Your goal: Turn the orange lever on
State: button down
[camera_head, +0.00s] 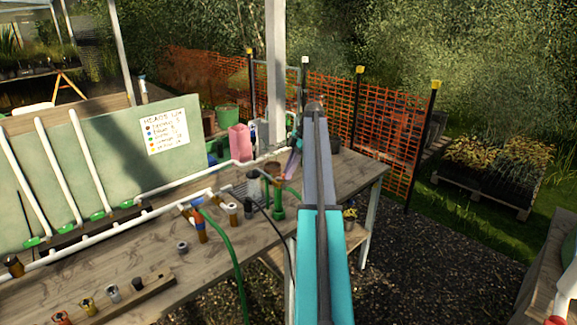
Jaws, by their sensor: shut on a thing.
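My arm reaches out over the far right end of the wooden bench (345,175). My gripper (291,163) is small and partly hidden by the arm, low over the bench beside the pipework and a green fitting (278,200). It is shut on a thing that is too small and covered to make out. I cannot clearly pick out the orange lever or tell its angle.
White pipes (120,228) run along the bench by a green board with a written sign (165,131). A green hose (238,268) and a dark cable hang over the front edge. A wooden strip (125,300) holds several small fittings. Orange mesh fencing (335,105) stands behind.

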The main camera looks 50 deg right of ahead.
jog(key=shift+w+d+r+n+p, duration=0.1)
jog(key=shift+r+n+p, duration=0.15)
jog(key=shift+p, duration=1.25)
jog(key=shift+f+n+p, duration=0.25)
jog(key=shift+p, duration=0.35)
jog(key=c, duration=1.7)
grip_release()
jog(key=shift+r, duration=0.15)
